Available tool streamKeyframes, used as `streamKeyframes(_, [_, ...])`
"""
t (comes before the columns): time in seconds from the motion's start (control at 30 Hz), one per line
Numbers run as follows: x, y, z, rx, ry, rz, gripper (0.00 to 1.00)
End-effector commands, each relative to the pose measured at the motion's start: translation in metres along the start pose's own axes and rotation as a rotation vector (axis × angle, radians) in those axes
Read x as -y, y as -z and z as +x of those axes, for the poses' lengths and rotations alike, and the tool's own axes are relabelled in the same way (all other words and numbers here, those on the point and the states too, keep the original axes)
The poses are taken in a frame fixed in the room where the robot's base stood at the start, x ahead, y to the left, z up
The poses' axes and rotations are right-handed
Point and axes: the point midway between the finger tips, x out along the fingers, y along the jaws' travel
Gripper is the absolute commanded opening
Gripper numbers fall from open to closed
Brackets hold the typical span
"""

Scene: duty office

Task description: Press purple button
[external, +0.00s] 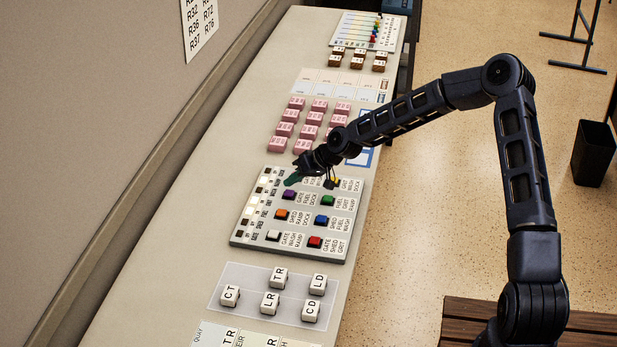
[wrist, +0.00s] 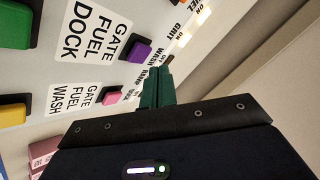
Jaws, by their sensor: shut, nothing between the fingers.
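The purple button (external: 289,195) is in the left column of the button panel (external: 243,238), above the orange button in the external view. In the wrist view the purple button (wrist: 128,52) is just up and left of my fingertips. My gripper (external: 291,181) is shut and empty, its green fingers (wrist: 155,86) pressed together. The fingertips are over the panel near the purple button, toward its strip of lit indicators. They look apart from the button; their height above the panel is hard to tell. A label reading GATE FUEL DOCK (wrist: 95,33) is beside the button.
A pink button (wrist: 113,97) and a yellow button (wrist: 12,115) are close by. Green (external: 327,201), orange (external: 282,214), blue (external: 321,219), white (external: 273,235) and red (external: 315,242) buttons share the panel. Pink blocks (external: 311,132) stand behind it, lettered white blocks (external: 270,303) in front.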

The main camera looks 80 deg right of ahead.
Motion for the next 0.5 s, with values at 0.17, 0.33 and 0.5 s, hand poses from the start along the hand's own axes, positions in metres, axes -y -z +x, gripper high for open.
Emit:
streamKeyframes(0.17, [0.007,0.008,-0.011,-0.002,-0.001,0.000,0.00])
streamKeyframes(0.33, [0.014,0.015,-0.020,-0.001,-0.001,0.000,0.00])
streamKeyframes(0.5, [0.021,0.021,-0.029,-0.001,-0.001,0.000,0.00])
